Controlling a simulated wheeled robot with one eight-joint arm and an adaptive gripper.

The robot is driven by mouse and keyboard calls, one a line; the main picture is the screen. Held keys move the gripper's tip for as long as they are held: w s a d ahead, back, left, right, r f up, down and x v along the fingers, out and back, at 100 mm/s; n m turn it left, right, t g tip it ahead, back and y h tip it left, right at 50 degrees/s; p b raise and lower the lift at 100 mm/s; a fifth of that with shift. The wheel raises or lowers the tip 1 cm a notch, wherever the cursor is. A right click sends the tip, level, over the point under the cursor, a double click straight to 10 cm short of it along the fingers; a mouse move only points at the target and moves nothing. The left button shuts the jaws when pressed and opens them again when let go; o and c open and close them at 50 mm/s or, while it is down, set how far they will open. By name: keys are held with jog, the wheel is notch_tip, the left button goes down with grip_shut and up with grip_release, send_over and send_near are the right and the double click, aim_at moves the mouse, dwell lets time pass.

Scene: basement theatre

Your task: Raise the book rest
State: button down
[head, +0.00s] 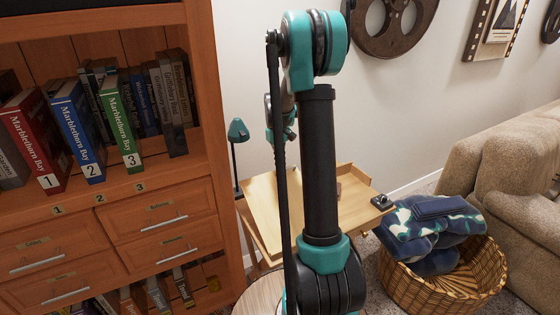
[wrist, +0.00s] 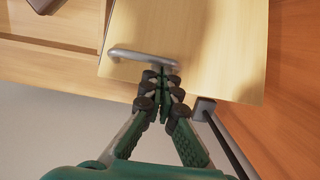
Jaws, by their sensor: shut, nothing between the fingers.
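The book rest is a pale wooden panel (head: 268,208) on a small wooden desk (head: 358,208), partly hidden behind my arm in the head view. It seems tilted there, though its exact angle is hard to tell. In the wrist view the book rest (wrist: 205,40) fills the upper middle, with a grey metal bar (wrist: 138,54) along its near edge. My gripper (wrist: 162,80) is shut and empty, its fingertips close to the bar's right end. I cannot tell whether they touch. The gripper is hidden behind my arm in the head view.
A wooden bookcase (head: 150,190) with numbered books and drawers stands close on the left. A teal lamp (head: 238,130) rises beside the desk. A small dark object (head: 382,202) sits at the desk's right corner. A wicker basket (head: 430,290) with blankets and a sofa (head: 510,170) are right.

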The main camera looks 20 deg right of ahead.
jog(key=shift+s+d+r+t, duration=0.2)
jog(key=shift+s+r+t, duration=0.4)
jog(key=shift+s+r, duration=0.55)
jog(key=shift+w+r, duration=0.15)
jog(key=shift+r, duration=0.05)
notch_tip(320, 180, up, 9)
jog(key=s+a+f+t, duration=0.1)
jog(key=s+f, duration=0.3)
jog(key=s, duration=0.5)
jog(key=s+a+f+m+t, duration=0.1)
jog(key=s+a+f+t, duration=0.1)
jog(key=s+f, duration=0.3)
jog(key=s+a+f+m+t, duration=0.1)
jog(key=s+a+f, duration=0.3)
jog(key=s, duration=0.8)
jog(key=shift+s+f+t, duration=0.15)
jog(key=shift+s+t, duration=0.15)
jog(key=shift+t, duration=0.1)
jog(key=shift+a, duration=0.1)
